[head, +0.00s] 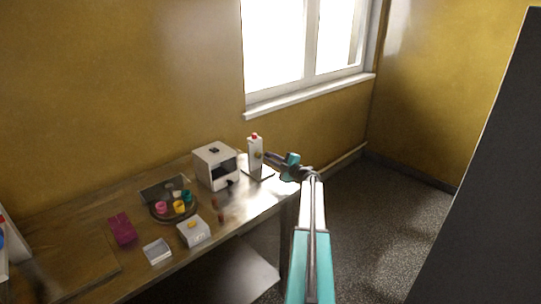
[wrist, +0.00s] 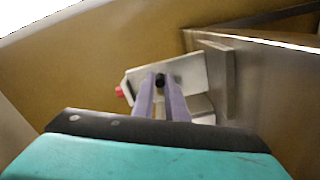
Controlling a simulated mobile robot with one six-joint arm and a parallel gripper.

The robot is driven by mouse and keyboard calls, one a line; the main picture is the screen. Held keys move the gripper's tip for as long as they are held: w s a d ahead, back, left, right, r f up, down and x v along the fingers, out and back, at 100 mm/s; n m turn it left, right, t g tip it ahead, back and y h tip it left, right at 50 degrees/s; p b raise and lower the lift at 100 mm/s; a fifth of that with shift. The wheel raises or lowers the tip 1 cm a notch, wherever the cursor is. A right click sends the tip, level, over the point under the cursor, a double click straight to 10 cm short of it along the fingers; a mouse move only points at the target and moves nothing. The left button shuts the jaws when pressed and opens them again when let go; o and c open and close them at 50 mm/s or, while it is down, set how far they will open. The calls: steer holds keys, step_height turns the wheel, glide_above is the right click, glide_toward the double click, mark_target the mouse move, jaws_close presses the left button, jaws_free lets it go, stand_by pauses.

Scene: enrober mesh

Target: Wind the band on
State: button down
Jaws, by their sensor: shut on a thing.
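A narrow white upright unit (head: 254,150) with a red top stands at the right end of the table. In the wrist view the white unit (wrist: 190,76) appears tilted, with its red part (wrist: 119,91) at the left. My gripper (head: 265,156) reaches it from the right. In the wrist view my gripper (wrist: 161,88) has its two purple fingers close together, shut on a small dark knob (wrist: 160,79) at the unit's face. The fingers partly hide the knob. A white box-shaped machine (head: 212,157) with a dark front opening stands left of the unit. No band or mesh can be made out.
The window wall is behind. Floor right of the table is clear.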

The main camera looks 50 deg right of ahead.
steer(key=shift+f+m, duration=0.1)
steer(key=shift+m, duration=0.2)
steer(key=c, duration=1.8)
jaws_free()
steer(key=shift+o, duration=0.2)
steer(key=shift+s, duration=0.2)
steer(key=s+b, duration=0.1)
steer(key=s, duration=0.3)
steer(key=s+b, duration=0.1)
steer(key=s, duration=0.4)
steer(key=s+a+b, duration=0.1)
steer(key=s+b, duration=0.1)
steer(key=s, duration=0.2)
steer(key=shift+s, duration=0.25)
